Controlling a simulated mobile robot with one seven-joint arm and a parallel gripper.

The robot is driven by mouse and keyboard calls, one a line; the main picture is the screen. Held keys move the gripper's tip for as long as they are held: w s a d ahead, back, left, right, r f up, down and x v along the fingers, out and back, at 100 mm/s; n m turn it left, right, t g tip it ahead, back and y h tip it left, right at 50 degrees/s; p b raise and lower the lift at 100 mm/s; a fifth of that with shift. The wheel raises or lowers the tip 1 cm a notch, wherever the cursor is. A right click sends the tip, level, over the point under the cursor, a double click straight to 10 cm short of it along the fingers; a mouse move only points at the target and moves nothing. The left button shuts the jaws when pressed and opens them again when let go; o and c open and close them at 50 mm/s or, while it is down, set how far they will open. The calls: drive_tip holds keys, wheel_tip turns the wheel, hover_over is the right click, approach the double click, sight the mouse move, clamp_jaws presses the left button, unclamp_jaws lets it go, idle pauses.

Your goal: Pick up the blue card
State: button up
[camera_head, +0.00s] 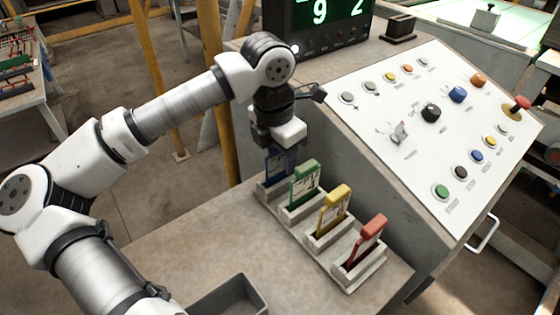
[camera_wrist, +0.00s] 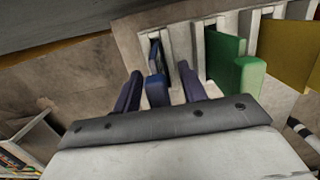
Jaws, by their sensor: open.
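The blue card (camera_head: 272,168) stands in the far-left slot of a grey card holder, largely covered by my gripper in the head view. In the wrist view the blue card (camera_wrist: 156,84) stands upright between my two fingers, nearer the left one. My gripper (camera_wrist: 161,85) is open, with fingers pointing down at the slot; a gap shows between the right finger and the card. In the head view my gripper (camera_head: 283,158) is directly over the blue card's slot.
A green card (camera_head: 303,183), a yellow card (camera_head: 333,210) and a red card (camera_head: 368,241) stand in neighbouring slots; green is closest. A sloped control panel (camera_head: 420,130) with buttons and knobs rises behind. An open grey box (camera_head: 228,297) sits at the table's front.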

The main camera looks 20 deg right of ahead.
clamp_jaws()
